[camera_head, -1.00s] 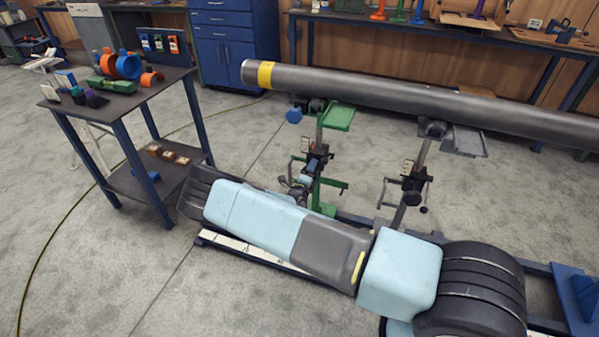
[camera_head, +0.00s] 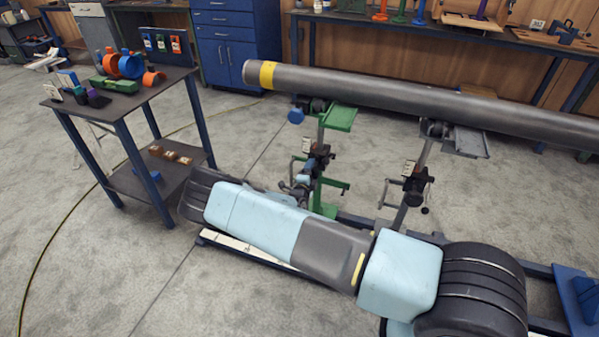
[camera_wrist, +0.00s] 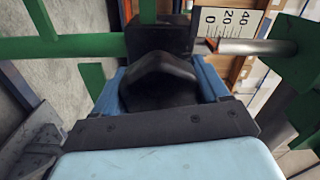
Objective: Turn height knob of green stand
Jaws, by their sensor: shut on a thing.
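The green stand (camera_head: 318,190) stands under the left part of the long grey pipe (camera_head: 400,100). In the wrist view, its green bar (camera_wrist: 60,47) runs left of a black block. The dark height knob (camera_wrist: 160,72) fills the middle of the wrist view, in front of that block. My gripper (camera_wrist: 163,85) is shut on the knob, with a blue finger on each side. A white scale (camera_wrist: 228,22) marked 0, 20, 40 is above right of the knob. In the head view, my gripper is small and partly hidden by my arm at the green stand.
A second, grey stand (camera_head: 415,185) holds the pipe further right. A dark table (camera_head: 130,90) with clamps and coloured parts stands on the left. A blue cabinet (camera_head: 235,45) and a workbench are behind. Open floor lies between the table and the stands.

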